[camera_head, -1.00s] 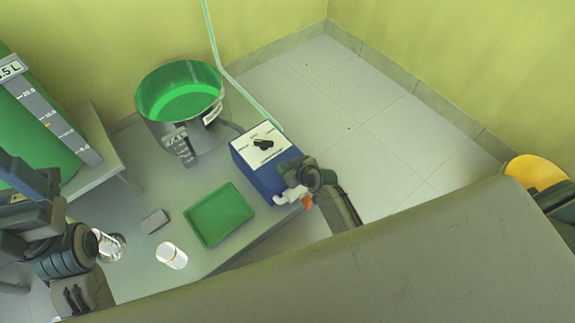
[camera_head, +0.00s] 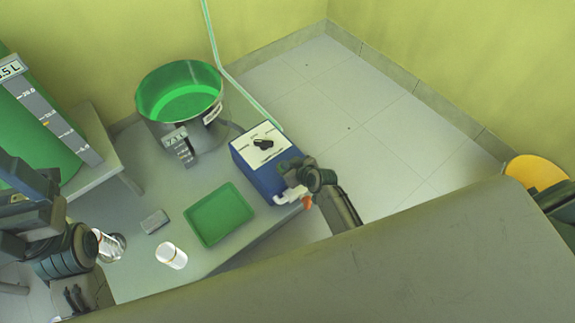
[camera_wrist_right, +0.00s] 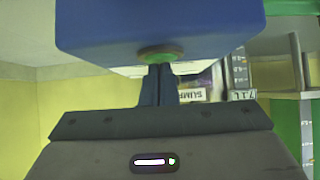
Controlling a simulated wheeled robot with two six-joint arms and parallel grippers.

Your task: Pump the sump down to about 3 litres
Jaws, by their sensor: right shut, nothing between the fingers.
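The sump, a steel pot (camera_head: 160,134) holding green liquid (camera_head: 182,100), stands at the back of the bench with a small level readout (camera_head: 174,138) too blurred to read surely. The blue pump box (camera_head: 258,178) stands to its right, with a black knob (camera_head: 263,143) on its white top. My right gripper (camera_head: 288,167) is shut and empty at the pump's right side. In the right wrist view its fingertips (camera_wrist_right: 160,68) are at a green round button (camera_wrist_right: 160,53) on the blue box; contact is unclear. My left gripper (camera_head: 76,296) is at lower left, its jaws unclear.
A green tray (camera_head: 219,214), a grey block (camera_head: 154,221) and a white cylinder (camera_head: 171,256) lie on the bench. A glass vessel (camera_head: 108,246) is beside my left arm. A large green tank (camera_head: 30,130) stands at left. A pale hose (camera_head: 215,50) rises behind the sump.

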